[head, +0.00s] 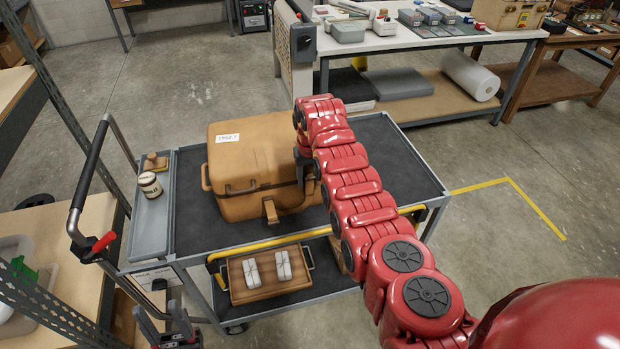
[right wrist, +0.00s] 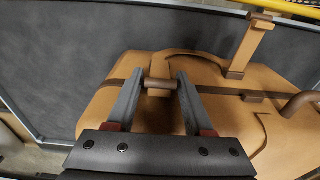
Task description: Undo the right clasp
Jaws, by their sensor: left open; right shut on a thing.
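A tan case (head: 240,165) with a white number label stands shut on the cart's top. A tan strap-like clasp with brown ends (head: 270,212) sticks out from its front; a similar strap shows in the right wrist view (right wrist: 248,46). My right gripper (right wrist: 160,86) is shut on a short brown crossbar (right wrist: 158,84) at the case's dark seam, apparently the right clasp. In the head view my right arm hides this spot. My left gripper (head: 178,338) is open and empty, low at the left, away from the case.
The grey cart (head: 190,258) has a yellow front rail (head: 250,244). A side tray (head: 153,215) holds a jar (head: 149,184) and a wooden-backed brush (head: 154,161). The lower shelf holds a brown tray (head: 237,292) with two white bundles. A white worktable (head: 390,42) stands behind.

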